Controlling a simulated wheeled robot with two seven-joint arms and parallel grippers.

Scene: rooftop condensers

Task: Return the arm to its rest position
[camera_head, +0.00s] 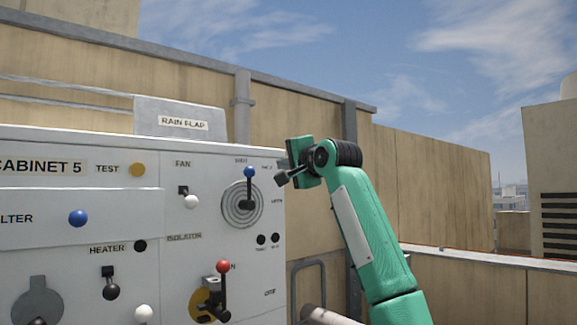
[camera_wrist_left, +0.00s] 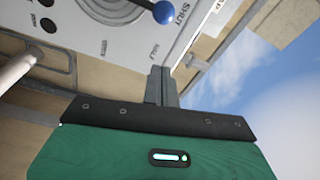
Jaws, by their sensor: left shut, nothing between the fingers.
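My left arm, green with black joints, rises from the lower right in the head view. Its gripper (camera_head: 283,178) is beside the upper right edge of the grey cabinet (camera_head: 215,165). The gripper is shut and empty; in the left wrist view the closed fingers (camera_wrist_left: 161,85) point up toward the cabinet face. A lever with a blue knob (camera_head: 250,172) stands upright on a round dial (camera_head: 236,208), its knob by the SHUT label. The knob also shows in the left wrist view (camera_wrist_left: 164,12), apart from the fingers. My right gripper is in neither view.
The panel carries a red-knobbed isolator lever (camera_head: 223,268), a white fan knob (camera_head: 191,202), a blue filter knob (camera_head: 78,218) and a black heater knob (camera_head: 111,292). A pipe rail (camera_head: 308,285) is right of the cabinet. A wooden wall (camera_head: 430,190) stands behind. Open air lies above the arm.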

